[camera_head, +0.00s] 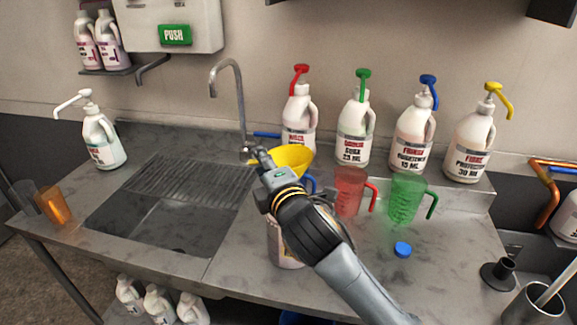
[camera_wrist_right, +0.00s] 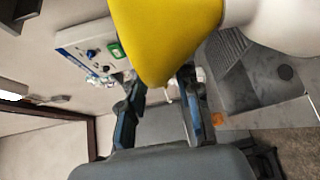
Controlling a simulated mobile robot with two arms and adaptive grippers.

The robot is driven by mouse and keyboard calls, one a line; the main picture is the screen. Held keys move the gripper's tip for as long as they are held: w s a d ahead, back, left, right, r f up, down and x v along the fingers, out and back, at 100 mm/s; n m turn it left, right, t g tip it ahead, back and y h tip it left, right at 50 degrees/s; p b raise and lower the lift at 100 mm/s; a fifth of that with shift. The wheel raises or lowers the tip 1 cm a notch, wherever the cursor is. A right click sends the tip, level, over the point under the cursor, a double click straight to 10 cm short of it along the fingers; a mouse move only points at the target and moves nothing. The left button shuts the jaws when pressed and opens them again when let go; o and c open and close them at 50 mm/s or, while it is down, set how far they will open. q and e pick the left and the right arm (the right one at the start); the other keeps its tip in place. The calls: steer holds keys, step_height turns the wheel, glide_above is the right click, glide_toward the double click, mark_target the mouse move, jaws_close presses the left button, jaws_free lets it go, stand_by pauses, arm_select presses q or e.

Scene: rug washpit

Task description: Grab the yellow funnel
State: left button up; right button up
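The yellow funnel (camera_head: 293,158) sits upside-up over a white jug (camera_head: 282,249) on the counter, right of the sink. It fills the top middle of the right wrist view (camera_wrist_right: 166,36). My right gripper (camera_head: 259,158) is at the funnel's left side in the head view, and my right arm hides part of the jug. In the wrist view the two fingers (camera_wrist_right: 161,88) stand apart, with the funnel's near edge at their tips. I cannot tell whether they touch it. My left gripper is not in view.
A red measuring cup (camera_head: 350,190) and a green one (camera_head: 405,200) stand close on the right, with a blue cap (camera_head: 402,249) in front. Several pump bottles (camera_head: 355,131) line the back. The tap (camera_head: 240,100) rises behind the sink (camera_head: 165,222).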

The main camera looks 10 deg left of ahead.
steer(key=shift+x, duration=1.55)
steer(key=shift+f, duration=0.1)
jaws_close()
